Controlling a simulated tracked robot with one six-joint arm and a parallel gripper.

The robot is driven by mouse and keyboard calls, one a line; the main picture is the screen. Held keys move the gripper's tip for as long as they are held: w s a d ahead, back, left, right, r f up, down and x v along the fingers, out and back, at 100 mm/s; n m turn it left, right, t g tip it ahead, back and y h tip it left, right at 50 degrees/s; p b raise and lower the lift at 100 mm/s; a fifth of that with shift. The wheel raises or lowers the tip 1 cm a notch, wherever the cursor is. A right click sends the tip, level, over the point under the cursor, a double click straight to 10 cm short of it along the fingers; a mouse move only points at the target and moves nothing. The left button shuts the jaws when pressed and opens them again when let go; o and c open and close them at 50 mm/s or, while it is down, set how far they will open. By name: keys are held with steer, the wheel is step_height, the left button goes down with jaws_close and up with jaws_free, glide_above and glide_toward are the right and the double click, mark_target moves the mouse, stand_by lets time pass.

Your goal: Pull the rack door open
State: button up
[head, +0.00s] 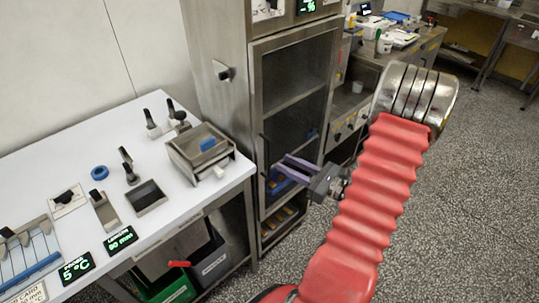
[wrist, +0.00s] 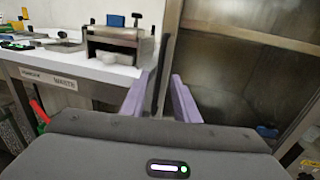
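The rack door (head: 297,107) is a tall steel-framed panel on the steel cabinet, and the cabinet's shelves show through it. It looks closed against the cabinet. Its handle (head: 265,158) is a dark upright bar along the door's left edge. My gripper (head: 281,167) is in front of the door at the handle's height, with its purple fingers pointing at the handle. In the wrist view the fingers (wrist: 156,92) are spread apart, and the dark handle (wrist: 164,72) shows in the gap between them, nearer the left finger. I cannot tell whether the fingertips reach around the bar.
A white table (head: 82,150) with a steel box (head: 200,152) and small tools stands left, close to the handle. Green and grey bins (head: 209,262) are below it. A steel counter (head: 400,50) stands behind right. The speckled floor (head: 470,190) at right is clear.

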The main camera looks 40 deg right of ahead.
steer(key=x, duration=0.8)
steer(key=shift+c, duration=0.5)
jaws_close()
steer(key=shift+s+d, duration=0.15)
